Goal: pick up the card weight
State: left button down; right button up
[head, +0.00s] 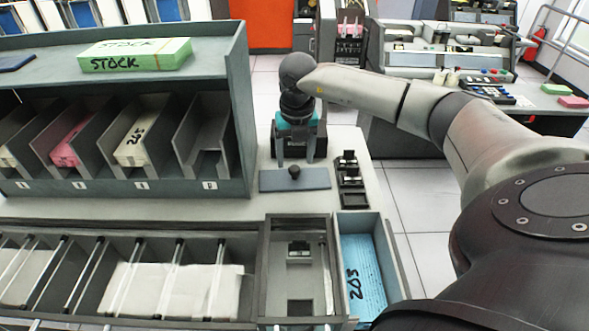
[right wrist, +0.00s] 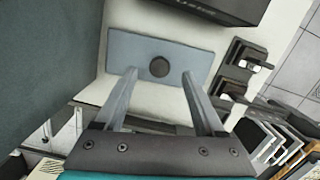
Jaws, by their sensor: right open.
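The card weight (head: 312,180) is a flat blue-grey plate with a dark round knob in its middle. It lies flat on the pale counter, right of the shelf unit. It also shows in the right wrist view (right wrist: 190,62), with the knob (right wrist: 159,67) between the fingertips as seen from there. My right gripper (head: 295,160) is open and empty, pointing down over the plate, its two fingers on either side of the knob. I cannot tell whether the fingers touch the plate. My left gripper is not in view.
The grey shelf unit (head: 240,110) with card slots stands close on the left. Small black devices (head: 350,178) sit right of the plate. A tray with blue cards (head: 365,270) and a compartment box (head: 265,265) lie in front. A dark block stands behind the gripper.

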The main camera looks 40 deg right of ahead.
aim_at(295, 168)
jog(key=shift+w+f, duration=0.15)
jog(key=shift+f, duration=1.35)
jog(key=shift+c, duration=0.4)
grip_shut()
jog(key=shift+r, duration=0.15)
